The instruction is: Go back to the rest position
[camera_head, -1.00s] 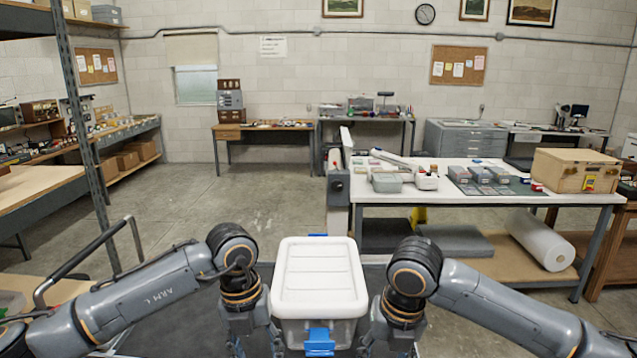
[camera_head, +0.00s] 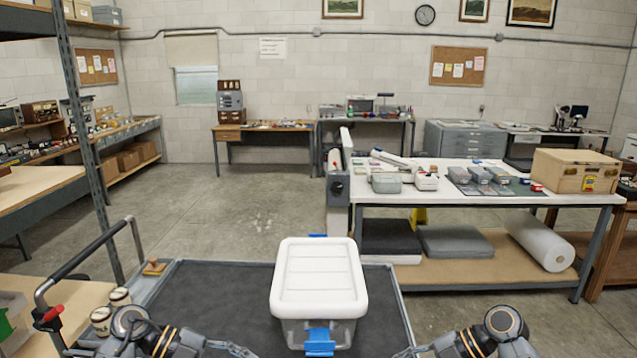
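A clear plastic bin with a white lid (camera_head: 318,279) and blue latches sits on the dark tray of a cart (camera_head: 228,285) in front of me, with its lid on. My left gripper (camera_head: 240,350) is low at the bottom edge, left of the bin and apart from it. My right gripper (camera_head: 408,351) is low at the bottom edge, right of the bin and apart from it. Both point inward and are partly cut off by the frame, so their opening does not show clearly. Neither holds the bin.
The cart has a metal handle (camera_head: 85,250) at left, with small jars (camera_head: 110,307) and a wooden-handled stamp (camera_head: 154,267) near it. A white-topped table (camera_head: 470,198) with boxes stands ahead right. Shelving stands at left. The floor (camera_head: 240,205) ahead left is clear.

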